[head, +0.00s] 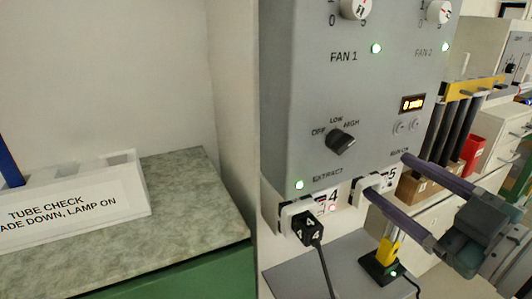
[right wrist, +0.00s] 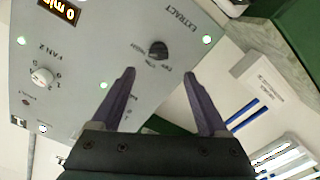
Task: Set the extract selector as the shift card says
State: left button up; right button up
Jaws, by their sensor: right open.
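The extract selector (head: 341,141) is a black knob on the grey panel (head: 290,100), with OFF, LOW and HIGH printed around it and EXTRACT below. I cannot tell for sure which mark its pointer meets. My right gripper (head: 388,177) is open and empty, to the lower right of the knob in the head view. In the right wrist view the knob (right wrist: 158,50) lies just beyond and between the spread purple fingertips (right wrist: 159,76), apart from them. My left gripper is not in view. No card readable as the shift card shows.
FAN 1 (head: 356,8) and FAN 2 (head: 438,11) dials sit above, with lit green lamps. Below are sockets with a black plug (head: 307,228) and cable. A white holder (head: 75,215) labelled TUBE CHECK stands on the left worktop (head: 190,200). Dark rods (head: 455,130) stand behind my right gripper.

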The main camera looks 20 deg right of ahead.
aim_at(347, 147)
jog(key=w, duration=0.9)
jog(key=shift+w+a+r, duration=0.15)
jog(key=shift+w+a, duration=0.1)
jog(key=shift+a, duration=0.05)
grip_shut()
